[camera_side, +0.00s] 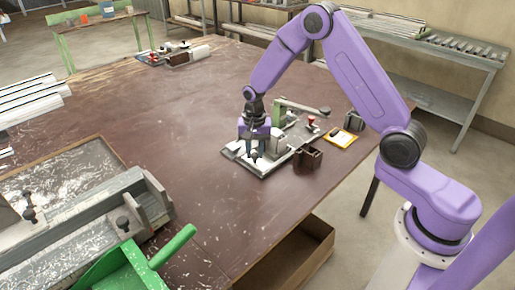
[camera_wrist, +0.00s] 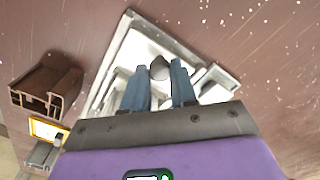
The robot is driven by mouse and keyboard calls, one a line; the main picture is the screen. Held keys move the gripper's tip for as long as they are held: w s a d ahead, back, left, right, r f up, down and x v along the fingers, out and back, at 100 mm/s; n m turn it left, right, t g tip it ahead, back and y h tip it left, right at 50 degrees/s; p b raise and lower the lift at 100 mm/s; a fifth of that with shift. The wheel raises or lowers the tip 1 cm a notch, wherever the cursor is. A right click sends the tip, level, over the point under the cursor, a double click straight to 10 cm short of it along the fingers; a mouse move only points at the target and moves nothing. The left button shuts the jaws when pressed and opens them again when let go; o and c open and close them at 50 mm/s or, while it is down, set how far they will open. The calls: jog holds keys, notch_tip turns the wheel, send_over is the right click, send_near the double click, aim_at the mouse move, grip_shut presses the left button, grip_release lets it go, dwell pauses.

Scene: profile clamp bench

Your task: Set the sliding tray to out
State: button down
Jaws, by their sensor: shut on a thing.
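The clamp fixture (camera_side: 268,170) is a pale metal base plate with blocks on the brown bench, and it also fills the middle of the wrist view (camera_wrist: 112,62). A grey rounded knob (camera_wrist: 159,68) stands on its light tray part (camera_wrist: 140,50). My gripper (camera_side: 254,152) points down over the plate's near left end. In the wrist view, its two blue-grey fingers (camera_wrist: 160,84) are shut on the knob, one on each side. The fingers hide part of the tray and its track, so I cannot tell its exact position.
A green-and-grey clamp arm (camera_side: 300,107) and a red knob (camera_side: 311,120) rise behind my gripper. A dark brown profile piece (camera_side: 307,157) sits beside the plate, near a yellow-edged card (camera_side: 341,138). A green-handled machine (camera_side: 150,255) stands front left. The bench middle is clear.

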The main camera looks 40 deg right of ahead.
jog(key=c, duration=0.9)
grip_release()
jog(key=shift+a, duration=0.45)
jog(key=shift+d, duration=0.15)
jog(key=shift+r, duration=0.1)
notch_tip(320, 180, up, 17)
jog(key=shift+r, duration=0.15)
jog(key=shift+s, duration=0.1)
